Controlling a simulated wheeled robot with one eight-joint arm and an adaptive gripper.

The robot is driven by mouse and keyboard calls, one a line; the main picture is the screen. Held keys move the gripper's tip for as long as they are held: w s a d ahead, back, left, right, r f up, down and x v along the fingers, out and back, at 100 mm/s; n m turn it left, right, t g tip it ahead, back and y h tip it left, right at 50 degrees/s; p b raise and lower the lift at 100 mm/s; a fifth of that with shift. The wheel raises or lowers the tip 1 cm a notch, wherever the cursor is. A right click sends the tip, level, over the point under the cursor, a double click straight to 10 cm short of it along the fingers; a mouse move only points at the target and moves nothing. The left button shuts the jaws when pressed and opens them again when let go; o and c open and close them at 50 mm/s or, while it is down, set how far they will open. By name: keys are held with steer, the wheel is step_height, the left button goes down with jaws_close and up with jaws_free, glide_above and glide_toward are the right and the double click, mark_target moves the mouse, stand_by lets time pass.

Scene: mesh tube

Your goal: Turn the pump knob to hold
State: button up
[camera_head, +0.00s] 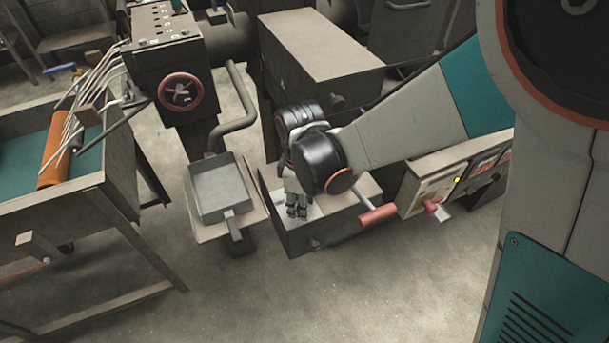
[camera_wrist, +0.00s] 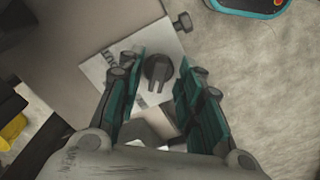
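The dark round pump knob (camera_wrist: 157,72) with a raised bar sits on a white label plate (camera_wrist: 118,52) in the wrist view. The plate carries printed words that I cannot fully read. My gripper (camera_wrist: 161,84) is open, with its teal fingers to the left and right of the knob. I see a gap at each side; how far the fingertips are above the plate I cannot tell. In the head view my gripper (camera_head: 297,211) points down over a low grey box (camera_head: 312,240), and the knob is hidden there.
A pan (camera_head: 220,193) stands left of the box. A red-handled lever (camera_head: 377,215) and a panel with a small yellow light (camera_head: 433,190) are to the right. A red handwheel (camera_head: 181,93) is on the machine behind. The floor in front is clear.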

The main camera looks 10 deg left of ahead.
jaws_close()
steer(key=shift+m, duration=0.3)
steer(key=m, duration=0.9)
steer(key=shift+s, duration=0.1)
stand_by(0.5)
jaws_free()
